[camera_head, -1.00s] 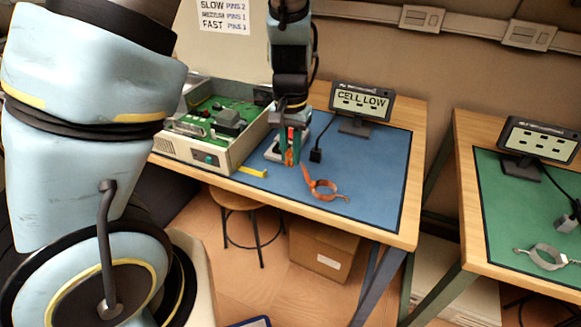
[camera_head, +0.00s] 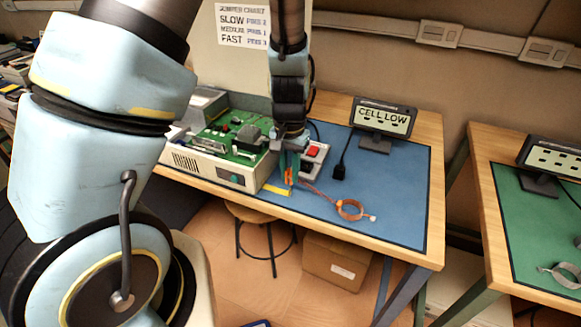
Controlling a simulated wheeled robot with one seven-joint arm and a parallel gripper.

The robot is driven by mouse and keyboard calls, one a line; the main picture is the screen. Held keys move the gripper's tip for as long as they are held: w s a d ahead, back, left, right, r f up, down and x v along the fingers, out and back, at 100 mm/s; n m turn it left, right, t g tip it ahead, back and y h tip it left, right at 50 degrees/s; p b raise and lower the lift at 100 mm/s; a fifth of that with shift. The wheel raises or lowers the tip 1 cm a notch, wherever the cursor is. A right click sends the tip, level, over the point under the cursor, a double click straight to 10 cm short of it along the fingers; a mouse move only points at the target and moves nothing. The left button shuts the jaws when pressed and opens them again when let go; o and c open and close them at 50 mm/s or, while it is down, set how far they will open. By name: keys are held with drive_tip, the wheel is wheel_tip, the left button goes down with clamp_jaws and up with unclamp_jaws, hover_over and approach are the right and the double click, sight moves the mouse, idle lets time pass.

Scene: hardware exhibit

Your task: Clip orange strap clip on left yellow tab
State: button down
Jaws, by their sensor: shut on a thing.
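My gripper (camera_head: 289,174) is shut on the orange strap clip (camera_head: 288,178), low over the front left part of the blue mat. An orange strap runs right from the clip to an orange wrist band (camera_head: 351,210) lying on the mat. A yellow tab (camera_head: 276,190) is at the front edge of the table, just below and left of the clip. The clip appears apart from the tab, but I cannot tell its exact height. The fingers partly hide the clip.
An open case with a green circuit board (camera_head: 225,140) stands left of my gripper. A grey box with a red button (camera_head: 314,151) is close behind it. A display reading CELL LOW (camera_head: 383,117) stands at the back. The mat's right side (camera_head: 405,205) is clear.

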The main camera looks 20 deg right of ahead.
drive_tip(key=shift+f, duration=0.55)
drive_tip(key=shift+f+b, duration=0.15)
drive_tip(key=shift+b, duration=0.2)
drive_tip(key=shift+f, duration=0.3)
drive_tip(key=shift+f+b, duration=1.05)
drive_tip(key=shift+f, duration=0.1)
idle(0.7)
drive_tip(key=c, duration=0.7)
unclamp_jaws()
drive_tip(key=o, duration=0.3)
drive_tip(key=shift+r+p, duration=0.65)
drive_tip(key=shift+r, duration=0.05)
idle(0.5)
